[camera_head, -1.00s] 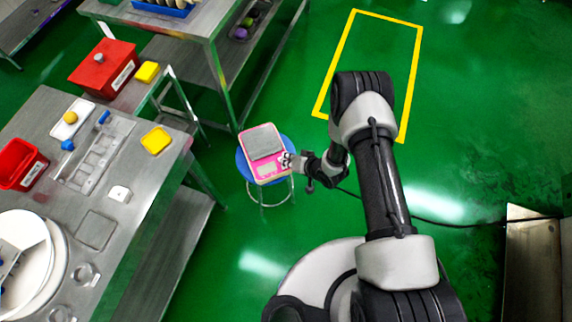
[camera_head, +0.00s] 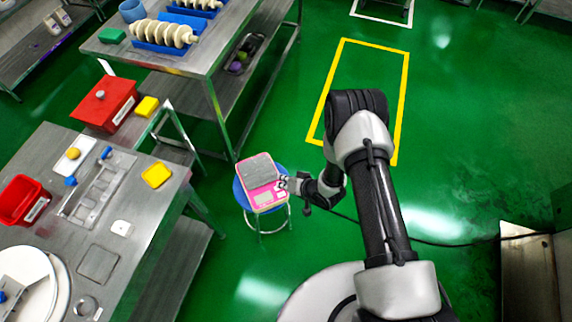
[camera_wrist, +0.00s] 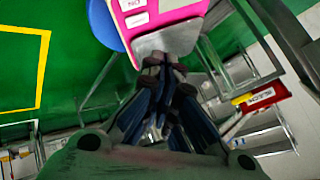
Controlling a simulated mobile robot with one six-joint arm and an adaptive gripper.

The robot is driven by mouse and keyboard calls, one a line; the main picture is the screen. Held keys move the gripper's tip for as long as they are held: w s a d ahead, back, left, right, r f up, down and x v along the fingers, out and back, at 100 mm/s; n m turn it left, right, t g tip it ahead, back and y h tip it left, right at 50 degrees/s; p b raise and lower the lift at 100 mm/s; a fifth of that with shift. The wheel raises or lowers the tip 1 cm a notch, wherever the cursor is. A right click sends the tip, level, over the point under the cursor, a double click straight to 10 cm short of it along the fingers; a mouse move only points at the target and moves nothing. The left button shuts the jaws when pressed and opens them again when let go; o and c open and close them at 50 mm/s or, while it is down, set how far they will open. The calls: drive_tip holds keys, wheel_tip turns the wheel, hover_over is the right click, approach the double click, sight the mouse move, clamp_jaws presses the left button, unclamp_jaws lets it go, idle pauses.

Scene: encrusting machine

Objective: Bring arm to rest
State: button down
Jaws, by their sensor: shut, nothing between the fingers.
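My gripper (camera_head: 283,182) is at the right edge of the pink scale (camera_head: 263,196) in the head view. The scale has a grey weighing plate (camera_head: 258,170) and rests on a round blue stool (camera_head: 241,196). In the wrist view my gripper's fingers (camera_wrist: 168,72) are together and empty, pointing toward the scale (camera_wrist: 160,12). The fingertips overlap the scale's grey plate in that picture; I cannot tell whether they touch it. My arm is bent, reaching from the lower right toward the stool.
A steel table (camera_head: 50,140) at left holds a red bin (camera_head: 22,200), a yellow block (camera_head: 156,175) and a white tray with a yellow ball (camera_head: 73,154). A red lidded box (camera_head: 106,104) stands behind. Open green floor (camera_head: 460,110) lies right, with a steel cabinet (camera_head: 530,270) at the lower right.

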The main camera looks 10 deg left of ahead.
drive_tip(key=w+d+r+t+h, duration=0.1)
drive_tip(key=w+d+r+h, duration=0.15)
drive_tip(key=w+r, duration=0.5)
drive_tip(key=w+d+r+h, duration=0.1)
drive_tip(key=d+r, duration=0.4)
drive_tip(key=r, duration=0.4)
drive_tip(key=w+d+r+m+t+h, duration=0.1)
drive_tip(key=d+r+h, duration=0.1)
drive_tip(key=d+r, duration=0.5)
drive_tip(key=d+r+h, duration=0.1)
drive_tip(key=d+r, duration=0.2)
drive_tip(key=r, duration=0.7)
drive_tip(key=s+d+r+m+h, duration=0.1)
drive_tip(key=s+d+r, duration=0.2)
drive_tip(key=s+r, duration=0.25)
drive_tip(key=s+d+r+h, duration=0.1)
drive_tip(key=s+d+r, duration=0.35)
drive_tip(key=r, duration=0.25)
drive_tip(key=s+r+g, duration=0.1)
drive_tip(key=s+r, duration=0.1)
drive_tip(key=s, duration=0.8)
drive_tip(key=s+d+r+m, duration=0.1)
drive_tip(key=s+r, duration=0.2)
drive_tip(key=s, duration=0.7)
drive_tip(key=shift+s+d+g, duration=0.2)
drive_tip(key=shift+d+g, duration=0.05)
drive_tip(key=shift+g, duration=0.15)
drive_tip(key=shift+r+y, duration=0.15)
drive_tip(key=shift+y, duration=0.1)
